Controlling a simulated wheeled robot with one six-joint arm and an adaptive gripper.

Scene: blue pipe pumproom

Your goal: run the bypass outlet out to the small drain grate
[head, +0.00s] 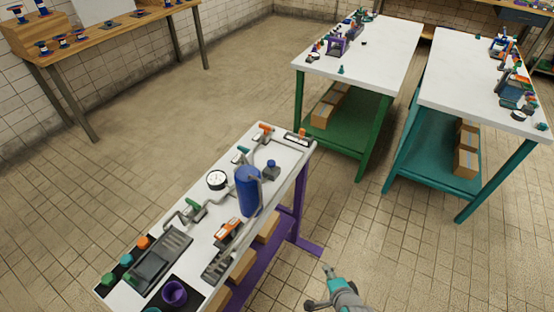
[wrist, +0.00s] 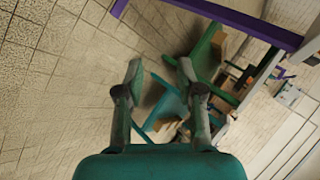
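The white pump bench (head: 200,222) on a purple frame stands at lower centre in the head view. It carries grey pipework (head: 190,211), a blue cylinder (head: 248,190) and a round white gauge (head: 217,180). A small slatted grate (head: 218,266) lies near the bench's right edge, and a larger slatted grate (head: 165,254) lies to its left. Which pipe end is the bypass outlet I cannot tell. My gripper (head: 318,286) is right of the bench, apart from it. In the wrist view my gripper (wrist: 160,72) is open and empty.
Orange-handled parts (head: 229,229), green-handled parts (head: 194,204) and a purple cup (head: 174,292) are on the bench. Cardboard boxes (head: 267,228) sit beneath. Green (head: 345,130) and teal (head: 430,165) tables stand at upper right. Tiled floor (head: 400,240) is clear between.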

